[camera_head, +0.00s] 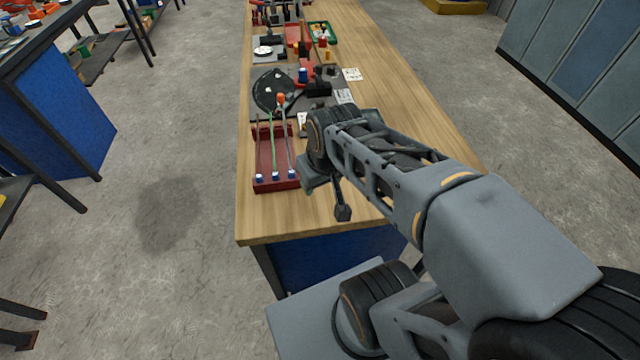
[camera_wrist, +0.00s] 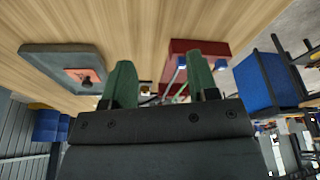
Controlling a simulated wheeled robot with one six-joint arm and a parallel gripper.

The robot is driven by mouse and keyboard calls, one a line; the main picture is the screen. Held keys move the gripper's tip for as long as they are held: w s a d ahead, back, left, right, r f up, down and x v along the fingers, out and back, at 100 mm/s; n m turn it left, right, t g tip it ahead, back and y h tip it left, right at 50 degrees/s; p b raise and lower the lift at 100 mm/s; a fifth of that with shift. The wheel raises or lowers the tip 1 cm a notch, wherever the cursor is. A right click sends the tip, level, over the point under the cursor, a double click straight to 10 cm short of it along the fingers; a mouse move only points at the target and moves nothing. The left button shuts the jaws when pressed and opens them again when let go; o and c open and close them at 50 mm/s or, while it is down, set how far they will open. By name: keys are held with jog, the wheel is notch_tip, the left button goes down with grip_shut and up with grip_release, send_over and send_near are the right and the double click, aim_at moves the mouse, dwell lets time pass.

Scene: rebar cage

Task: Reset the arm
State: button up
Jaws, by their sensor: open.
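My arm reaches from the lower right over the near end of a wooden workbench (camera_head: 320,222) in the head view. My gripper (camera_wrist: 162,82) shows in the wrist view as two green fingers spread apart, with nothing held between them. In the head view the fingers are hard to make out beside my wrist. A red tray (camera_head: 276,186) with several thin rods with blue ends lies just left of my wrist. The tray also shows behind the fingers in the wrist view (camera_wrist: 202,45). I cannot tell the exact gap between fingers and tray.
A dark fan-shaped plate (camera_head: 272,92) and several small parts lie farther along the bench. A grey slab with an orange patch (camera_wrist: 62,64) shows at left in the wrist view. Grey cabinets (camera_head: 585,62) stand at right. Open floor (camera_head: 185,170) lies left of the bench.

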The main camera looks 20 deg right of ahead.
jog(key=shift+s+a+f+m, duration=0.3)
jog(key=shift+s+f, duration=0.1)
jog(key=shift+s, duration=0.15)
notch_tip(320, 180, up, 5)
jog(key=p, duration=0.4)
dwell(0.5)
